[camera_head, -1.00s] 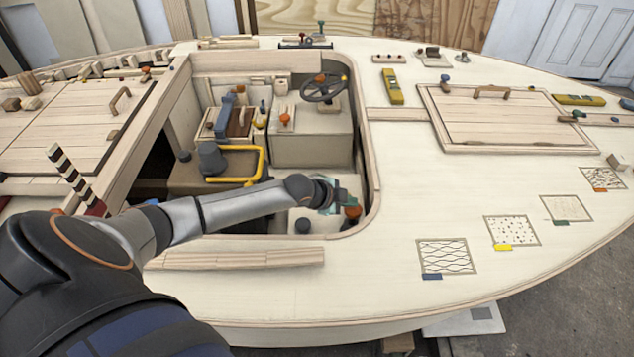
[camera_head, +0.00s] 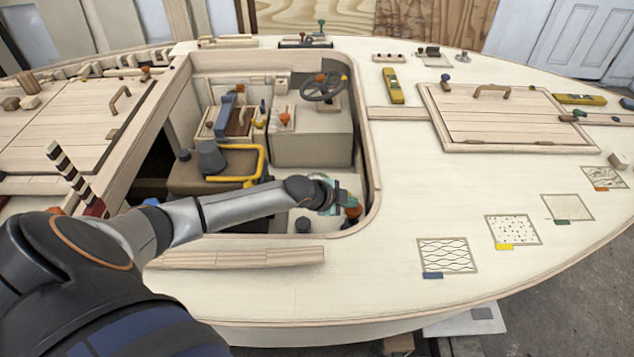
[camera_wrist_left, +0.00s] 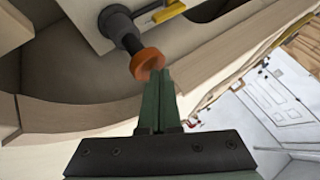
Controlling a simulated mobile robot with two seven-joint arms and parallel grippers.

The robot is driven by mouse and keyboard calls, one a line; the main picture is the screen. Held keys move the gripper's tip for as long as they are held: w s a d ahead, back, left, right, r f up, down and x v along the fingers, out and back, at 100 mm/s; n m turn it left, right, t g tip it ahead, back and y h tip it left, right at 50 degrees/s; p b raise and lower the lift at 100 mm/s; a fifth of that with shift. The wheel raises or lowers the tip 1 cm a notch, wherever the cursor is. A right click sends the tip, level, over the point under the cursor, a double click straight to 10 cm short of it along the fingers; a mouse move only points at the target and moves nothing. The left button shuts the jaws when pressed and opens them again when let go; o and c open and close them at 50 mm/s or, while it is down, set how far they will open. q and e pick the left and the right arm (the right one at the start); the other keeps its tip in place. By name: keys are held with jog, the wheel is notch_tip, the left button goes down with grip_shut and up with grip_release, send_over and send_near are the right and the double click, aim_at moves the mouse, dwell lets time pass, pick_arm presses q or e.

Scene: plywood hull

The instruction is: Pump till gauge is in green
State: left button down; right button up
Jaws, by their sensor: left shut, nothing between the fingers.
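The orange knob (camera_head: 352,212) sits on a dark shaft at the near right corner of the cockpit opening. It also shows in the left wrist view (camera_wrist_left: 147,63), where its shaft runs to a dark round fitting on a pale panel. I take it for the pump handle. My left gripper (camera_head: 338,198) is beside the knob. Its green fingers (camera_wrist_left: 160,75) are together and empty, with their tips right against or just beside the knob; I cannot tell if they touch. I cannot make out a gauge face. My right gripper is not in view.
The pale cockpit rim (camera_head: 371,130) surrounds the opening close to my left wrist. A yellow handle (camera_wrist_left: 168,12) is near the fitting. A yellow rail (camera_head: 262,165) and a steering wheel (camera_head: 324,87) are farther in. A loose wooden strip (camera_head: 240,258) lies on the near deck.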

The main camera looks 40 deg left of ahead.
aim_at(349, 209)
pick_arm(q)
jog(key=shift+f+b, duration=0.7)
jog(key=shift+f, duration=0.5)
dwell(0.6)
jog(key=shift+s+r, duration=0.1)
jog(key=shift+r+p, duration=1.85)
jog(key=shift+p, duration=0.05)
jog(key=shift+r, duration=0.15)
notch_tip(349, 209, up, 2)
jog(key=p, duration=0.2)
jog(key=shift+r+p, duration=0.25)
jog(key=shift+p, duration=0.05)
notch_tip(349, 209, up, 3)
jog(key=shift+r, duration=0.2)
